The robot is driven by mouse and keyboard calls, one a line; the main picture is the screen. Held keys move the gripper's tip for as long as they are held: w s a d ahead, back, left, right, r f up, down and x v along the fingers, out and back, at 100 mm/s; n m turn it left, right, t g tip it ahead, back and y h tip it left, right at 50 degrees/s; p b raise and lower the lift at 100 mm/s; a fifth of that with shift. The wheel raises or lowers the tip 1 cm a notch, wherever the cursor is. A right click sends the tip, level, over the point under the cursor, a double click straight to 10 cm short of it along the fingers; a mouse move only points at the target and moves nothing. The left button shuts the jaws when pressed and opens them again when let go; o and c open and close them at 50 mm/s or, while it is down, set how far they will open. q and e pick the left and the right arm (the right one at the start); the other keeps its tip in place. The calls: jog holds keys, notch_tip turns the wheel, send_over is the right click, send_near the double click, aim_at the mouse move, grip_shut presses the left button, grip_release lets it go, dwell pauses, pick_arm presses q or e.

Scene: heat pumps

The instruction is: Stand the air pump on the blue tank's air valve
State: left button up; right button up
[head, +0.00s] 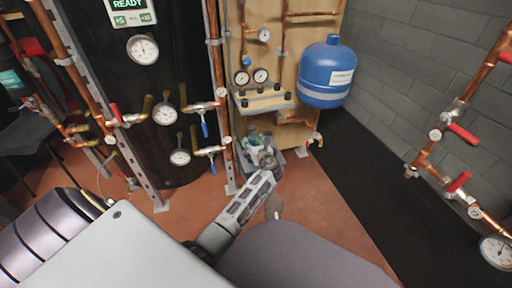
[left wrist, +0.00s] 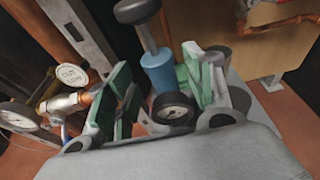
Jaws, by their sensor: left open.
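The blue tank (head: 328,76) hangs on the wooden panel right of centre in the head view. I cannot make out its air valve. My left gripper (head: 262,146) is low in front of the panel, below and left of the tank. In the left wrist view its green-padded fingers (left wrist: 165,90) are open, one on each side of what looks like the air pump (left wrist: 158,70). The pump has a blue body, a rod and a black knob. A small black gauge (left wrist: 173,108) shows in front of it, between the fingers. Whether the fingers touch the pump is unclear. My right gripper is not in view.
A shelf (head: 262,103) with several black knobs is above my left gripper. Copper pipes with gauges and valves (head: 200,105) stand to the left. More pipes with red handles (head: 460,132) stand at the right. The floor beneath the tank is clear.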

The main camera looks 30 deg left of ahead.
aim_at(253, 138)
pick_arm(q)
jog(key=shift+x, duration=1.6)
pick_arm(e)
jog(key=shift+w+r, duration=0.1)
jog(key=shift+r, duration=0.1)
pick_arm(q)
jog(key=shift+c, duration=0.4)
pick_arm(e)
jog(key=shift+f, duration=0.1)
pick_arm(q)
jog(key=c, duration=0.5)
jog(key=shift+r, duration=0.15)
grip_shut()
jog(key=shift+w+r+p, duration=0.1)
jog(key=shift+r+p, duration=1.85)
jog(key=shift+p, duration=0.5)
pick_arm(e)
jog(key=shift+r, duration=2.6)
pick_arm(q)
jog(key=shift+d, duration=0.15)
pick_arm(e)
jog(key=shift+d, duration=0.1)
